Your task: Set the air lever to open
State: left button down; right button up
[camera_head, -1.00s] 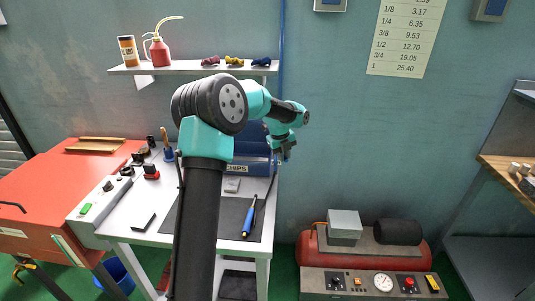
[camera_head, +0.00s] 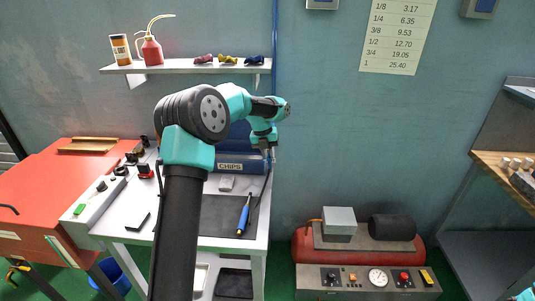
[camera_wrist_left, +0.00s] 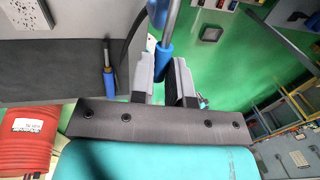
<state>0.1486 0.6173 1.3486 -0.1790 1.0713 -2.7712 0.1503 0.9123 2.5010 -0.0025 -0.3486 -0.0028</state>
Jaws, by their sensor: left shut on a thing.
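In the left wrist view a blue grip on a grey metal rod (camera_wrist_left: 162,62) stands between my left gripper's fingers (camera_wrist_left: 161,82); it looks like the air lever's handle. The fingers are shut on it. In the head view my left gripper (camera_head: 271,153) is at the right end of the bench, just right of the blue CHIPS bin (camera_head: 230,167) and close to the wall pipe's line. The lever and its valve cannot be made out there, so its setting cannot be read.
A blue-handled tool (camera_head: 243,216) lies on the dark bench mat (camera_head: 217,214). A wall shelf (camera_head: 180,68) holds bottles and small coloured items above my arm. A red compressor (camera_head: 305,246) stands right of the bench.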

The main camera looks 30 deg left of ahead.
pick_arm(q)
jog(key=c, duration=1.1)
grip_release()
jog(key=s+a+r, duration=0.1)
jog(key=a+r, duration=0.2)
jog(key=r, duration=1.4)
jog(key=shift+s, duration=0.25)
